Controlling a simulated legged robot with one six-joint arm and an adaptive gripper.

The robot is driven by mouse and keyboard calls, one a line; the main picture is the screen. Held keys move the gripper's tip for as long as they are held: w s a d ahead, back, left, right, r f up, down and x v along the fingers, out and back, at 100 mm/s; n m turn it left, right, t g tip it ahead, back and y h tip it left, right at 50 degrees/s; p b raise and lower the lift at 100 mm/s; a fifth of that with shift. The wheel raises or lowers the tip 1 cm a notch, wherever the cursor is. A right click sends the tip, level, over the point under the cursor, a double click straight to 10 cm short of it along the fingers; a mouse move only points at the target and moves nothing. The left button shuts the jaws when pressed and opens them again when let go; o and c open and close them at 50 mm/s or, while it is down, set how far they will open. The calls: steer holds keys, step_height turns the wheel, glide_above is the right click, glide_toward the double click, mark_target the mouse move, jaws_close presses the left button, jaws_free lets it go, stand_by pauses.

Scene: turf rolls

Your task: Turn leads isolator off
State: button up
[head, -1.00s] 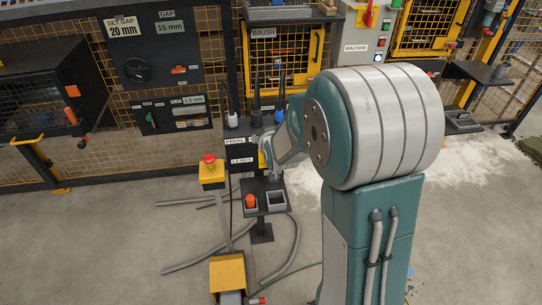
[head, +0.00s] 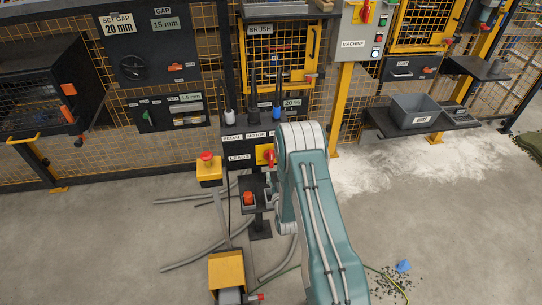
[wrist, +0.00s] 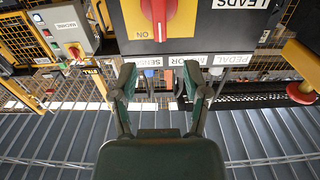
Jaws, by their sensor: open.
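The leads isolator is a red knob on a yellow plate (head: 265,154), on the dark box beside the LEADS label (head: 239,157) in the head view. In the wrist view, which is upside down, its red knob (wrist: 159,14) stands vertical at the top, with the word ON printed on the plate. My gripper (wrist: 160,78) is open and empty, its two fingers apart and pointing towards the box, just short of the knob in the picture. In the head view my arm hides the gripper.
A red emergency button on a yellow box (head: 207,165) stands left of the leads box. A small shelf with a red-orange item (head: 249,198) is below. A similar red switch (head: 366,12) sits on the grey MACHINE cabinet (head: 352,40). Hoses lie on the floor.

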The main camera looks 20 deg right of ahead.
mark_target(271, 157)
steer(key=w, duration=0.3)
steer(key=w+d, duration=0.1)
steer(key=w, duration=0.2)
steer(key=w+d, duration=0.1)
steer(key=w, duration=0.3)
steer(key=shift+w, duration=0.1)
steer(key=shift+r, duration=0.1)
jaws_close()
